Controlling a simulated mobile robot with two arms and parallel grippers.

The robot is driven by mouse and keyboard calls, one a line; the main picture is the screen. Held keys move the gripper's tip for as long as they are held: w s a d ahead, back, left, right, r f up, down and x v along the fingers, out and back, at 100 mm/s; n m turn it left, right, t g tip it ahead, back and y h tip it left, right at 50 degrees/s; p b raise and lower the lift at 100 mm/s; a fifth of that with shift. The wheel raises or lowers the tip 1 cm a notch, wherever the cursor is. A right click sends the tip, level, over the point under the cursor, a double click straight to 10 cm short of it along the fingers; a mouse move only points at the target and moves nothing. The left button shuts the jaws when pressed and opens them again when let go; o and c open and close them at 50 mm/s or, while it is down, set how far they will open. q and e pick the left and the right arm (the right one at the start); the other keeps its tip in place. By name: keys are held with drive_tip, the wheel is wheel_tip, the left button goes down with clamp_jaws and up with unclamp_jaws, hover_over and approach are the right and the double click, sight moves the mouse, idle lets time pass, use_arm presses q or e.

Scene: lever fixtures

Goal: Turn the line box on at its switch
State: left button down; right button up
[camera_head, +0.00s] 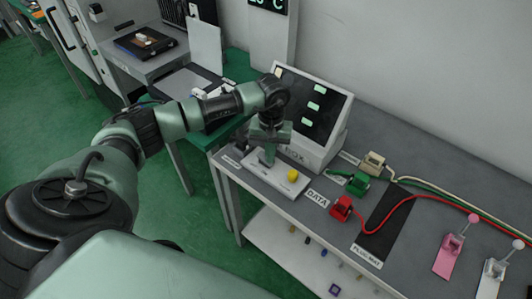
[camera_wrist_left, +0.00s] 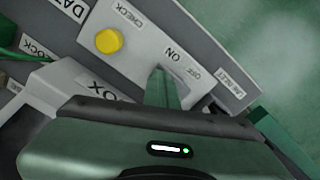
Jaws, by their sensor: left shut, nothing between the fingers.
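The line box (camera_head: 321,152) is a white case with a sloping black face and several pale lit patches, at the back of the grey bench. In front of it lies a white switch panel (camera_head: 278,187) with a yellow button. In the left wrist view the panel (camera_wrist_left: 137,62) carries the words CHECK, ON and OFF. My left gripper (camera_head: 269,160) is shut and empty, pointing down over the panel. In the wrist view its fingertips (camera_wrist_left: 158,76) are beside the ON and OFF labels. They hide the switch, so its position and any contact are unclear. My right gripper is not in view.
To the right are a red plug (camera_head: 341,208), a green plug (camera_head: 358,184) and a cream plug (camera_head: 373,162) with cables, and a black mat (camera_head: 384,236). Pink (camera_head: 447,257) and white (camera_head: 491,279) lever fixtures stand farther right. A shelf below holds small objects.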

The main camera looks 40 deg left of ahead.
use_arm(q)
drive_tip(key=shift+w+a+r+p, duration=0.1)
drive_tip(key=shift+r+p, duration=0.2)
drive_tip(key=shift+r, duration=0.3)
drive_tip(key=shift+r+p, duration=1.25)
drive_tip(key=shift+r, duration=1.6)
